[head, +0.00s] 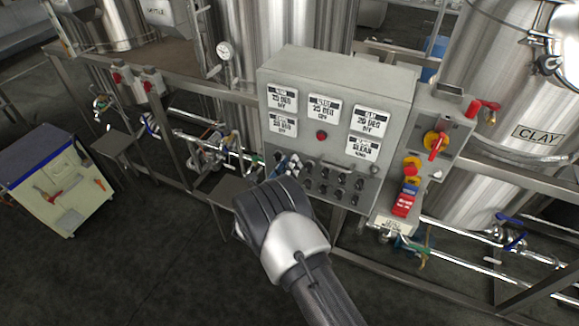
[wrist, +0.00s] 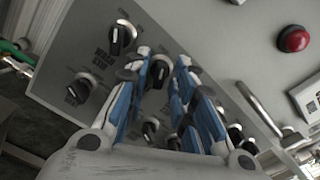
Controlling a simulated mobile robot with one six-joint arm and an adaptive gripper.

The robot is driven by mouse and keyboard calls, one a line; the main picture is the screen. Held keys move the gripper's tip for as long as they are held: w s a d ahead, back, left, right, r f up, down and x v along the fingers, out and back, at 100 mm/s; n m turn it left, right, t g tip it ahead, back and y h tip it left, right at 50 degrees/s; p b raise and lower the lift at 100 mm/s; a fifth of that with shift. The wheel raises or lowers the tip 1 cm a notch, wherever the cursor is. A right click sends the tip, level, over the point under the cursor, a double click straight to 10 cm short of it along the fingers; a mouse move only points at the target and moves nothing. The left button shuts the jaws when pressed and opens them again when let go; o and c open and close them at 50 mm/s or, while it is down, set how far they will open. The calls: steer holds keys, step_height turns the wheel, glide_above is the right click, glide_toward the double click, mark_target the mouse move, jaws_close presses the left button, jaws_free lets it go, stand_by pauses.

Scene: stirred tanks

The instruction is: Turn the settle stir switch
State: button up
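A grey control box (head: 335,75) carries a lower panel with two rows of black rotary switches (head: 325,179) in the head view. My gripper (head: 287,166) is at the left end of these rows, and my arm hides part of the panel. In the wrist view my gripper (wrist: 162,62) has its two blue-padded fingers apart, one on each side of a black switch (wrist: 159,71). I cannot tell whether they touch it. Which one is the settle stir switch is not legible.
A red button (head: 321,135) sits among the display plates above, and a guard bar (wrist: 258,107) runs right of the switches. A yellow-red isolator (head: 436,143) is on the box's right. Steel tanks (head: 505,90) and pipes surround the frame. A cabinet (head: 62,190) stands at left.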

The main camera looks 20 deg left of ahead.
jaws_close()
steer(key=shift+m+b, duration=5.05)
steer(key=shift+m, duration=0.95)
steer(key=shift+o, duration=1)
jaws_free()
